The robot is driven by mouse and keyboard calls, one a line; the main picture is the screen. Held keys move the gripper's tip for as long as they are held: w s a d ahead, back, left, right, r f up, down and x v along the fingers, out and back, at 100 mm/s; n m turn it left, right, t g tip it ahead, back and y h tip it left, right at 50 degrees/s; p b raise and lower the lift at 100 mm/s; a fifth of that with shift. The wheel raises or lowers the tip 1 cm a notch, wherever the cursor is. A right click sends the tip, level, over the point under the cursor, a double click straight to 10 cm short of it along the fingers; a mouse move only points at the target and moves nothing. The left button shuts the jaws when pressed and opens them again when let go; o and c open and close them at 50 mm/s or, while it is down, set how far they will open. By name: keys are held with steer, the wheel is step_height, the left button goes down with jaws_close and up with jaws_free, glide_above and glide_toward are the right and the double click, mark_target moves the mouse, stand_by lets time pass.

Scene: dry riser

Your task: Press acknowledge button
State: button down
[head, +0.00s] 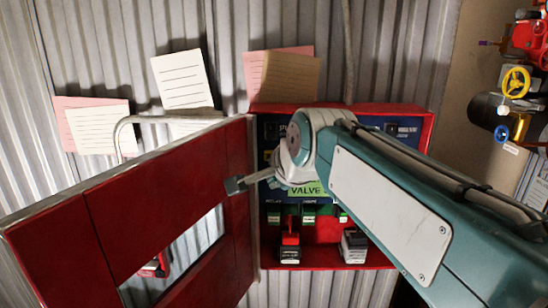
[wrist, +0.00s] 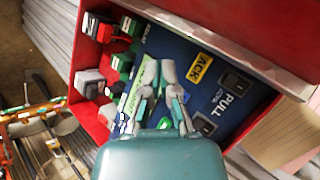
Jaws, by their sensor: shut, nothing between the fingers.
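The yellow ACK label (wrist: 201,68) is on the blue panel (wrist: 185,48) inside the open red cabinet, right of my fingertips in the wrist view. I cannot clearly make out a separate button beside the label. My gripper (wrist: 160,68) is shut and empty, its fingers pointing at the panel between the ACK label and a green label strip (wrist: 130,98). Whether the fingertips touch the panel is unclear. The green VALVE label (head: 305,189) shows below my wrist.
The red cabinet door (head: 130,215) stands open at the left. A red-and-black device (head: 290,245) and a grey-and-black device (head: 354,246) sit in the cabinet's lower part. Dark switches (wrist: 237,82) lie right of ACK. Valves (head: 516,82) and pipes are far right.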

steer(key=w, duration=0.7)
steer(key=shift+w, duration=0.25)
steer(key=shift+w+d, duration=0.1)
steer(key=shift+d, duration=0.05)
stand_by(1.1)
steer(key=shift+w, duration=0.3)
steer(key=shift+w, duration=0.5)
stand_by(0.8)
steer(key=shift+s, duration=0.95)
steer(key=s, duration=0.5)
